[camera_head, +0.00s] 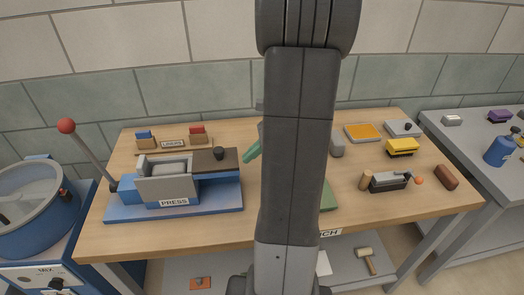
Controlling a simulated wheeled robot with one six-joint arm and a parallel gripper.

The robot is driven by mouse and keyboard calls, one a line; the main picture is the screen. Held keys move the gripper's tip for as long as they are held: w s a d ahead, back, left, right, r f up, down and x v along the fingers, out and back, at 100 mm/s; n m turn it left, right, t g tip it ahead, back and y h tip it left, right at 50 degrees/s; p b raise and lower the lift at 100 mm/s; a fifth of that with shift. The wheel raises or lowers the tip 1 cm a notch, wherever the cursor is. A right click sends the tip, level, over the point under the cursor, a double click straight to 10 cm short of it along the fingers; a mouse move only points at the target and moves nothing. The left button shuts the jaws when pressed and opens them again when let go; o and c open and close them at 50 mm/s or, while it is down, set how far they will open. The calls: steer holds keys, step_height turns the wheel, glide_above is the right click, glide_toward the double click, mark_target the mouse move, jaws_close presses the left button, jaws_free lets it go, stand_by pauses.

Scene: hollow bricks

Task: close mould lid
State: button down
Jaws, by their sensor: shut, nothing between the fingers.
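The press (124,212) stands on the left of the table, with a blue base and a label reading PRESS. A grey mould box (167,190) sits on it, and a lighter grey block shows inside its top. A dark brown plate with a black knob (219,153), which looks like the mould lid, lies flat to the right of the box opening. A lever with a red ball (67,126) leans up to the left of the press. My arm rises through the middle of the view, and my gripper is hidden behind it or out of frame.
A blue mixer drum (38,205) stands left of the table. Blue and red pieces on a LINERS rack (172,144) stand behind the press. A green object (252,150) is partly hidden by my arm. A yellow box (402,146) and an orange tray (363,132) lie at the right.

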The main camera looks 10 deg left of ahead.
mark_target(221, 152)
steer(key=shift+a, duration=0.3)
steer(key=shift+a, duration=0.1)
steer(key=s+a+p, duration=0.1)
steer(key=a, duration=0.3)
steer(key=s+a, duration=0.1)
steer(key=a, duration=0.3)
steer(key=s+a+p, duration=0.1)
steer(key=a, duration=0.3)
steer(key=shift+s+a+p, duration=0.3)
steer(key=shift+s+a, duration=0.1)
steer(key=shift+f, duration=0.1)
steer(key=d, duration=0.1)
steer(key=w+d, duration=0.1)
steer(key=d, duration=0.1)
steer(key=d+r, duration=0.1)
steer(key=d, duration=0.1)
steer(key=shift+w, duration=0.35)
steer(key=v, duration=0.8)
steer(key=shift+d+r, duration=0.2)
steer(key=shift+r, duration=0.05)
